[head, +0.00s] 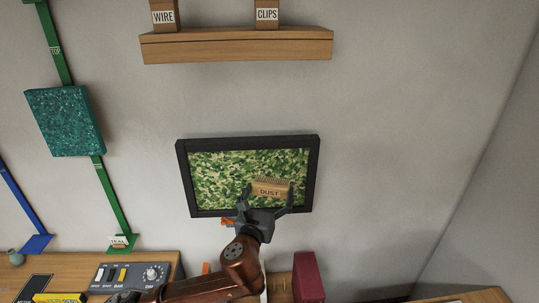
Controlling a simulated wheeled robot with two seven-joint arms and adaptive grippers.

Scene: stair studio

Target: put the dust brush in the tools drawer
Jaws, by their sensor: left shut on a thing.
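The dust brush (270,188) is a small tan block marked DUST with bristles along its top edge. My left gripper (268,195) is shut on it, with a dark finger on each side. It holds the brush up in front of the framed green picture on the wall. The tools drawer cannot be made out in this view. My right gripper is not in view.
A wooden shelf (236,47) above carries boxes marked WIRE (163,16) and CLIPS (267,15). A black-framed picture (183,178) hangs behind my gripper. A control panel (130,275) sits on the desk at lower left. A maroon block (308,278) stands at lower right.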

